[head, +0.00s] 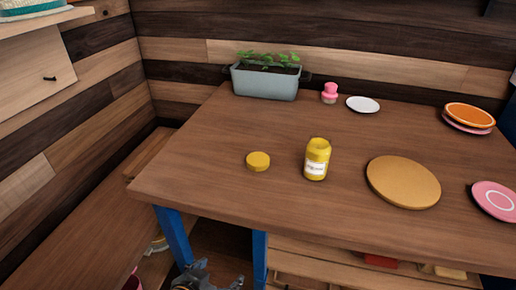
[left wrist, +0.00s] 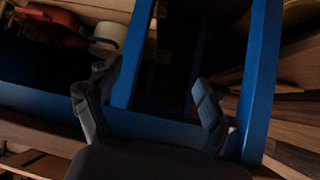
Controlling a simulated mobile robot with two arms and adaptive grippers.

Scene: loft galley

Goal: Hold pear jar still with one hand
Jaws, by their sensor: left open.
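My left gripper (head: 207,277) is low at the bottom of the head view, below the tabletop and well away from the jar. The left wrist view shows its two fingers (left wrist: 145,108) spread and empty, with the blue table frame beyond them. The jar is not seen in the left wrist view. My right gripper is not in view.
On the table (head: 215,190) are a round board (head: 403,182), pink plate (head: 494,201), orange plate (head: 470,114), white saucer (head: 363,104), pink item (head: 329,93) and grey planter (head: 265,83). A blue leg (head: 174,235) stands near my left gripper. The table's front left is clear.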

